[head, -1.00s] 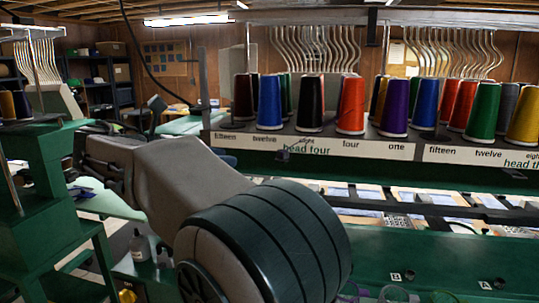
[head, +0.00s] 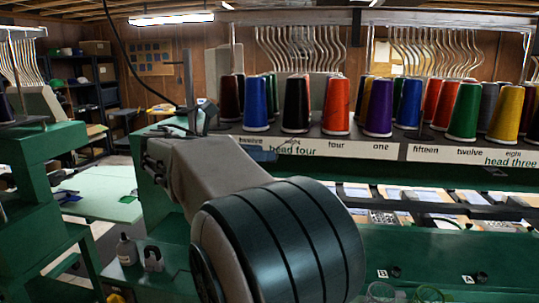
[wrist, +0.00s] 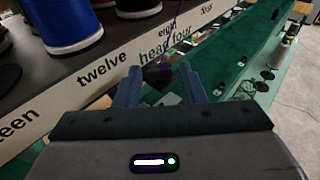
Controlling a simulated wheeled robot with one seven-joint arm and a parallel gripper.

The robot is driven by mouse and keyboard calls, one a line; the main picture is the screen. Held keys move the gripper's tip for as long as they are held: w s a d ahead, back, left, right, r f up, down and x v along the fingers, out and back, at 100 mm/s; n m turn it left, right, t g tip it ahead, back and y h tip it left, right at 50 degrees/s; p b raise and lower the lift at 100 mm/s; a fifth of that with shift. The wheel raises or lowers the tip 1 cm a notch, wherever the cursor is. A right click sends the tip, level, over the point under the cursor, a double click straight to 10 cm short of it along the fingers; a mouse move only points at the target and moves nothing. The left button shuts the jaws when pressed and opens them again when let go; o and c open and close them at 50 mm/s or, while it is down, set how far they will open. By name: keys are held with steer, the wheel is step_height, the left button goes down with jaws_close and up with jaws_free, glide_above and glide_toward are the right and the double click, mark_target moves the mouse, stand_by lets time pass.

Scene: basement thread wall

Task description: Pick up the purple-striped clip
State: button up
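A small dark clip with a faint purple tint (wrist: 157,74) shows in the wrist view, in front of the rack's label strip near "eight" and "head four". It lies between the two blue fingers of my gripper (wrist: 160,80), with a narrow gap seeming to remain on each side. The fingers look open and not closed on it. The clip's stripes are too dark to make out clearly. In the head view, a blue finger of my gripper (head: 262,155) shows in front of the label strip, left of "head four". My arm hides part of that area, and I cannot make out the clip there.
The labelled thread rack (head: 400,151) carries several cones, including a blue cone (head: 255,103) and a black cone (head: 295,105). A green machine beam (head: 440,250) runs below. A small bottle (head: 127,250) stands at lower left. Bare floor (wrist: 300,110) shows at right in the wrist view.

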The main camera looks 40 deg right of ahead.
steer(key=shift+d+f, duration=0.15)
steer(key=shift+d, duration=0.4)
steer(key=c, duration=0.8)
steer(key=shift+o, duration=0.2)
